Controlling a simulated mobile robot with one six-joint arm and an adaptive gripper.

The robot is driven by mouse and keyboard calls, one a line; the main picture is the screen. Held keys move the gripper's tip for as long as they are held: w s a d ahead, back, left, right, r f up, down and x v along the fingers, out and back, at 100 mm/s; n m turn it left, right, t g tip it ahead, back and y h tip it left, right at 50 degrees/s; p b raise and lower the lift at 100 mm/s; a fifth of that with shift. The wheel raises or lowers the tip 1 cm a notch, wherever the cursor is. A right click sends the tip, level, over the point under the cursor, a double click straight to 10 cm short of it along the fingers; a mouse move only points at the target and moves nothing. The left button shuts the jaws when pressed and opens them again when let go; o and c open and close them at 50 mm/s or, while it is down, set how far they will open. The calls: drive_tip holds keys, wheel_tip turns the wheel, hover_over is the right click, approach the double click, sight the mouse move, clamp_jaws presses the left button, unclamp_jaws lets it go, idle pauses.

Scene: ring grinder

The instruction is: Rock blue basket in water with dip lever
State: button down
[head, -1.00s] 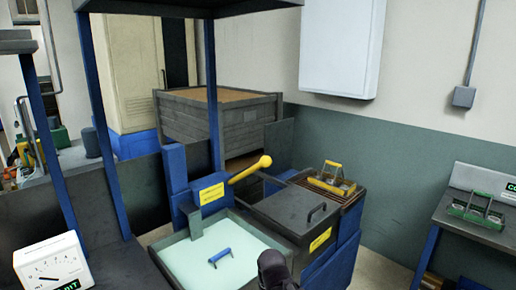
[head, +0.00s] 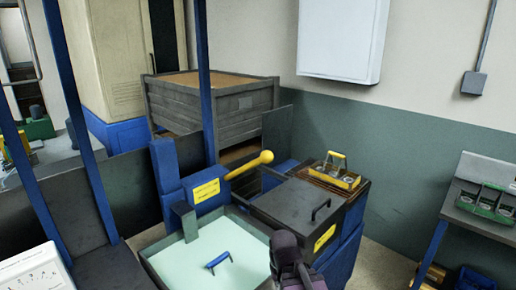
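The dip lever (head: 248,166) is a yellow bar with a ball end, sticking out up and to the right from a blue post with a yellow label (head: 206,191). The water tank (head: 171,272) is full of pale green water. A blue handle (head: 218,262) shows at the water's surface; the rest of the blue basket is not visible under it. My gripper (head: 290,262) shows as a dark shape at the bottom, at the tank's right edge, below and apart from the lever. Its fingers cannot be made out.
A dark lidded tank (head: 290,210) stands right of the water. A yellow-handled basket (head: 337,175) sits on a rack behind it. A green basket (head: 486,203) stands on the right bench. A large wooden crate (head: 215,110) is at the back.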

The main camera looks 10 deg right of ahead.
drive_tip(key=shift+w, duration=0.1)
drive_tip(key=w+a+r+m+t+h+p, duration=0.2)
drive_tip(key=w+a+r+h+p, duration=0.2)
drive_tip(key=w+r+p, duration=0.4)
drive_tip(key=w+a+r+m+t+h+p, duration=0.1)
drive_tip(key=w+a+r+m+h+p, duration=0.2)
drive_tip(key=w+r+p, duration=0.5)
drive_tip(key=w+a+r+m+t+h+p, duration=0.2)
drive_tip(key=w+r+p, duration=0.6)
drive_tip(key=r+p, duration=0.7)
wheel_tip(320, 180, up, 12)
drive_tip(key=a+m+h, duration=0.1)
drive_tip(key=a+h, duration=0.1)
drive_tip(key=shift+a+f+t+h+p, duration=0.25)
drive_tip(key=shift+a+t+h+p, duration=0.05)
drive_tip(key=shift+a+p, duration=0.1)
drive_tip(key=shift+w+d+f, duration=0.1)
drive_tip(key=shift+w+d, duration=0.05)
drive_tip(key=s+f+b+x, duration=0.1)
drive_tip(key=f+b+x, duration=0.1)
drive_tip(key=b+x, duration=0.6)
drive_tip(key=shift+f+x, duration=0.25)
drive_tip(key=shift+x, duration=1.8)
drive_tip(key=shift+s, duration=0.1)
